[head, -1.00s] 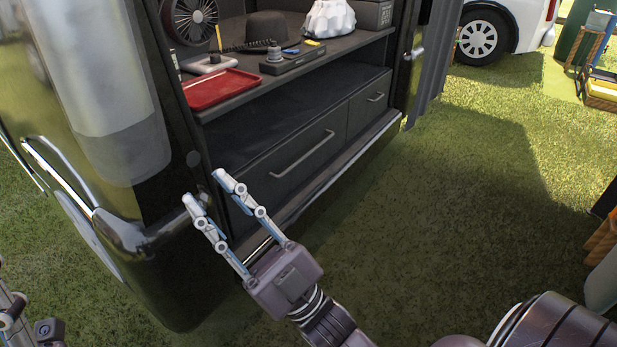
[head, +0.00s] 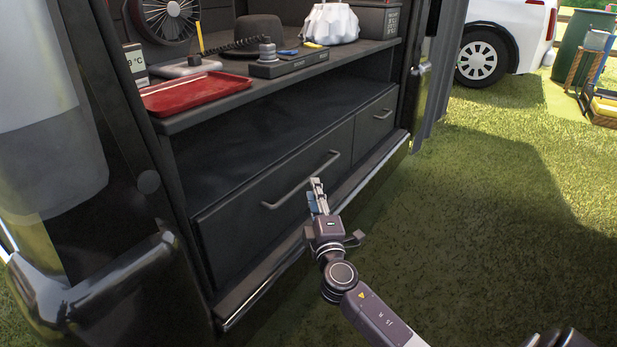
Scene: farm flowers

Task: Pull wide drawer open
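The wide drawer (head: 250,228) is a dark front low in the open vehicle, and it looks closed. Its grey bar handle (head: 290,189) runs at a slant across the upper part of the front. My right gripper (head: 317,188) is in front of the drawer, with its fingertips close to the right half of the handle. Its fingers are seen nearly edge on, so I cannot tell how far apart they are or whether they touch the bar. My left gripper is out of view.
A narrower drawer (head: 376,121) with its own handle is to the right. Above is a shelf with a red tray (head: 194,92), a black hat (head: 258,32) and a white bag (head: 330,22). A sill (head: 262,290) runs below the drawer. Open grass (head: 480,220) lies to the right.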

